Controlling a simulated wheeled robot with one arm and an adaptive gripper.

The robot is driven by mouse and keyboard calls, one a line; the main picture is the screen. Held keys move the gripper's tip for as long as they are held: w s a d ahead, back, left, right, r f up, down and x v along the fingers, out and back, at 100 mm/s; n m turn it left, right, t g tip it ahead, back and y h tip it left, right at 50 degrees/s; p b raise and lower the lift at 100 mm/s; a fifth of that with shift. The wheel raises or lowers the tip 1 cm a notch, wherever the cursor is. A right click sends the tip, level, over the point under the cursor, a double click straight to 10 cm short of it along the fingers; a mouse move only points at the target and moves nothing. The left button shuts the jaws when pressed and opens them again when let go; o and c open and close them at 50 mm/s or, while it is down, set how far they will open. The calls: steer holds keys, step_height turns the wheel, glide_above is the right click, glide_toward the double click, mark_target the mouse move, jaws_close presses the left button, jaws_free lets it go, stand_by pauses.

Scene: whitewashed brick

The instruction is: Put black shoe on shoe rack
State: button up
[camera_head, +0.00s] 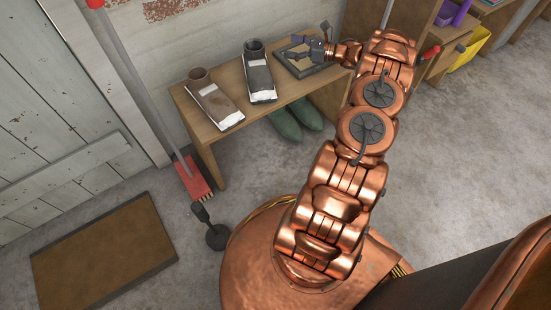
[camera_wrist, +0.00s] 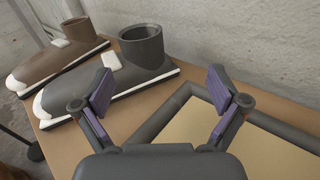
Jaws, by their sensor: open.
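The black shoe (camera_head: 258,72), dark grey with white at the toe and sole, stands upright on a wooden bench (camera_head: 207,142). It also shows in the wrist view (camera_wrist: 125,75), ahead and to the left. A brown shoe (camera_head: 214,100) stands left of it and shows beyond it in the wrist view (camera_wrist: 65,50). My gripper (camera_head: 318,46) is over a grey-rimmed tray (camera_head: 308,72) at the bench's right end. In the wrist view its purple-padded fingers (camera_wrist: 162,90) are spread apart, with nothing between them. I cannot tell whether the bench or the tray is the shoe rack.
Green boots (camera_head: 292,122) stand under the bench. A red broom (camera_head: 192,178) leans left of it, and a brown mat (camera_head: 102,252) lies on the floor. Wooden shelving with a yellow bin (camera_head: 468,50) is at upper right. The wall is close behind the bench.

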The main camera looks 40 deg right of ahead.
steer(key=w+d+r+m+t+h, duration=0.1)
steer(key=w+d+r+m+h, duration=0.1)
steer(key=w+r+m+h, duration=0.85)
steer(key=a+r+m+g+h, duration=0.4)
steer(key=r+m, duration=0.3)
steer(key=m, duration=0.5)
steer(key=s+a+f+m+g+y, duration=0.1)
steer(key=s+a+m+g, duration=0.4)
steer(key=s+a, duration=0.7)
steer(key=s+a+f+m+g+y, duration=0.1)
steer(key=s+a+m+g, duration=0.4)
steer(key=s+a, duration=0.8)
steer(key=s+a+f+m+g+y, duration=0.1)
steer(key=s+a+m+g, duration=0.4)
steer(key=s, duration=2.2)
steer(key=a+m+y, duration=0.1)
steer(key=a+m, duration=0.3)
steer(key=a, duration=0.4)
steer(key=shift+s+a+f+m, duration=0.2)
steer(key=shift+a+f+m, duration=0.05)
steer(key=shift+f+m, duration=0.1)
steer(key=shift+r, duration=0.1)
